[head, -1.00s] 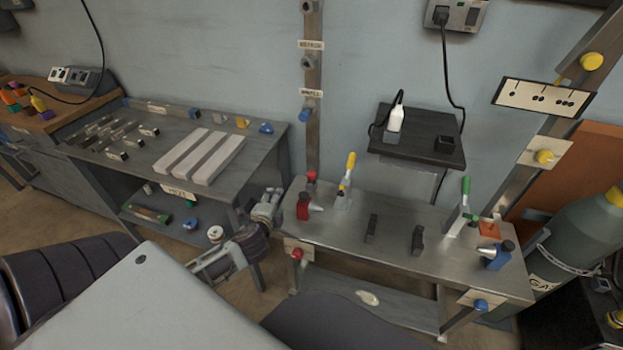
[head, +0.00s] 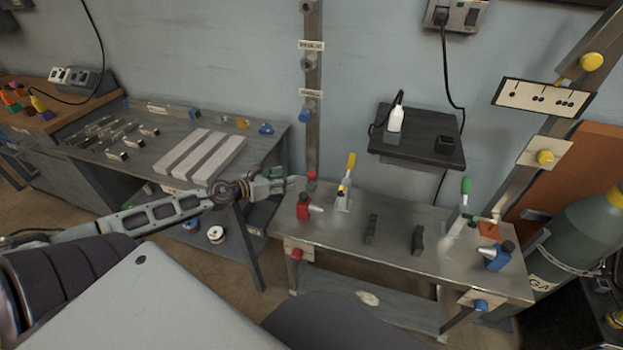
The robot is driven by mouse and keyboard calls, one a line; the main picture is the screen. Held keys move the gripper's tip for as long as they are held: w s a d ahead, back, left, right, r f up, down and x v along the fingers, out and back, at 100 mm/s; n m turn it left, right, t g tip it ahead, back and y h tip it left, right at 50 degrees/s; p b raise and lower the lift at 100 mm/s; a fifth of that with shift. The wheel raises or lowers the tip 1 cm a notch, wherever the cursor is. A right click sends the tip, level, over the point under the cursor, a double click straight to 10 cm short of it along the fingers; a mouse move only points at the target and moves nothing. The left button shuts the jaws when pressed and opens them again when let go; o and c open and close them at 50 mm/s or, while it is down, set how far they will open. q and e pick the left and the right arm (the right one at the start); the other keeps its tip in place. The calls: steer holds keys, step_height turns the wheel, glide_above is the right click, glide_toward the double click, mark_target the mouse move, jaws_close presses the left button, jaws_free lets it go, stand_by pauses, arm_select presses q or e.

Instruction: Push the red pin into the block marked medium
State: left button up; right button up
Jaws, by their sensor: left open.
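My left gripper (head: 292,183) reaches in from the left and is open. Its tips are beside a red knob (head: 311,177) at the foot of the upright post (head: 313,135); I cannot tell whether they touch. Another red pin head (head: 296,254) sits in a pale plate (head: 307,245) at the front left leg of the metal bench. I cannot tell which of the two is the task's pin. The post carries two small labels (head: 311,45), (head: 311,93), too blurred to read, so I cannot pick out the block marked medium. My right gripper is out of view.
A side table (head: 258,150) with pale bars is behind my arm. A blue pin (head: 481,305) is at the bench's right leg.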

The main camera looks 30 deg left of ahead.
mark_target(308, 176)
arm_select(q)
steer(key=shift+a+f+m+g, duration=0.2)
steer(key=shift+m+g, duration=0.1)
steer(key=shift+m, duration=0.3)
steer(key=shift+a+f+m+g, duration=0.2)
steer(key=shift+m+g, duration=0.1)
steer(key=shift+m, duration=0.3)
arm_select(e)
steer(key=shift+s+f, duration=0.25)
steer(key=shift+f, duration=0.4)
arm_select(q)
steer(key=shift+w+d, duration=0.1)
steer(key=shift+x, duration=4.05)
steer(key=shift+w+d, duration=0.1)
steer(key=shift+d, duration=0.05)
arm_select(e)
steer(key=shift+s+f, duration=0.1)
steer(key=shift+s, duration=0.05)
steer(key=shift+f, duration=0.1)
arm_select(q)
steer(key=shift+w, duration=0.1)
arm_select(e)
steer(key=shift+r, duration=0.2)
